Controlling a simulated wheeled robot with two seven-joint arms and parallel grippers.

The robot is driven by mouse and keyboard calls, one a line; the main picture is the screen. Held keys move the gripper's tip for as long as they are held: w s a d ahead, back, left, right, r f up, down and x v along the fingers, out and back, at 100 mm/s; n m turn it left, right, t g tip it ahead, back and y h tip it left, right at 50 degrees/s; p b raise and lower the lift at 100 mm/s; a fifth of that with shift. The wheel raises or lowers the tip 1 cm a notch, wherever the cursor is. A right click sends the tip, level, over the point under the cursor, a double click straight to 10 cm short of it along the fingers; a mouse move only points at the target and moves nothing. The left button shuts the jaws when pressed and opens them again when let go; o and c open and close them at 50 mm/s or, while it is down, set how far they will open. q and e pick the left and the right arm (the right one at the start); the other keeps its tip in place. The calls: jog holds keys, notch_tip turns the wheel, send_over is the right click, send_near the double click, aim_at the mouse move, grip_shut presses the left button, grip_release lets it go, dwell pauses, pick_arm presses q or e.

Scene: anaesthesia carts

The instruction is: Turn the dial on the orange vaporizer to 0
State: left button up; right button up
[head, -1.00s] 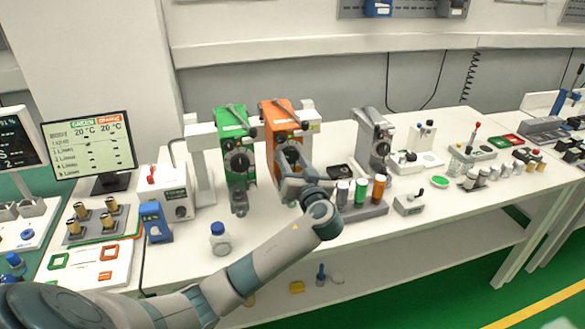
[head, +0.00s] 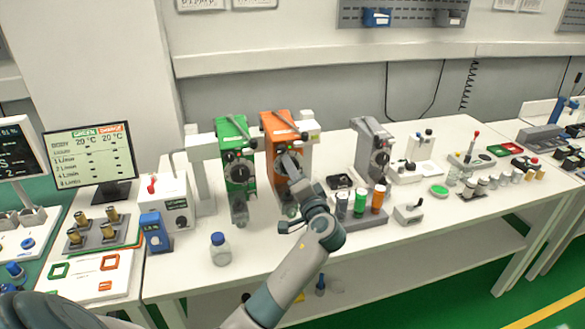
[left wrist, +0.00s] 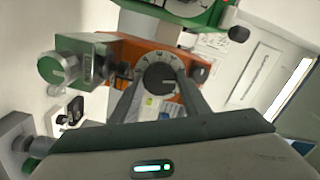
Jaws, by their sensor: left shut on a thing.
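The orange vaporizer (head: 276,126) stands on the white bench, just right of a green vaporizer (head: 230,129). In the left wrist view the orange body (left wrist: 134,50) lies across the middle, with its round black dial (left wrist: 160,77) facing me. My left gripper (left wrist: 160,88) has one finger on each side of the dial and is shut on it. In the head view my left gripper (head: 291,163) is at the front of the orange vaporizer and partly covers it. White marks show on the dial, but the numbers are too small to read. My right gripper is not in view.
A grey vaporizer (head: 371,148) stands to the right. Several capped bottles (head: 359,203) stand in a rack right of my wrist. A clear bottle with a blue cap (head: 220,249) is to the left near the front edge. A monitor (head: 90,155) stands at the left.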

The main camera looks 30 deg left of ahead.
pick_arm(q)
jog(key=shift+m+p, duration=0.65)
jog(key=shift+m, duration=0.85)
jog(key=o, duration=1.1)
jog(key=shift+d, duration=0.1)
jog(key=shift+c, duration=0.2)
